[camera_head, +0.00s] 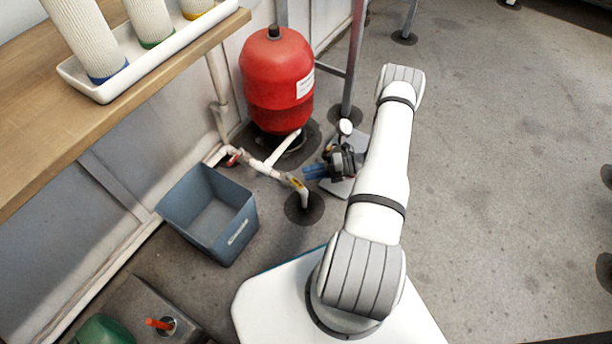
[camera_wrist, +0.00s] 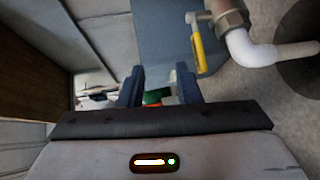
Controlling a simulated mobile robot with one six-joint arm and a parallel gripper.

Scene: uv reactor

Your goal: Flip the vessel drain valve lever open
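The red vessel (camera_head: 277,85) stands against the wall, with white pipework (camera_head: 262,167) running from its foot. A yellow valve lever (camera_head: 296,183) sits on the pipe near the elbow that turns down to the floor. My gripper (camera_head: 312,172) has blue fingers and is just right of this lever. In the wrist view the yellow lever (camera_wrist: 199,50) lies beyond and right of the fingers, outside the gap between them. My gripper (camera_wrist: 158,84) is open, with nothing between its fingers. A red valve handle (camera_head: 233,160) is further left on the pipe.
A blue-grey bin (camera_head: 175,205) stands on the floor left of the pipe elbow. A wooden bench (camera_head: 40,150) with a white tray (camera_head: 105,94) is at upper left. A metal post (camera_head: 353,60) stands right of the vessel.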

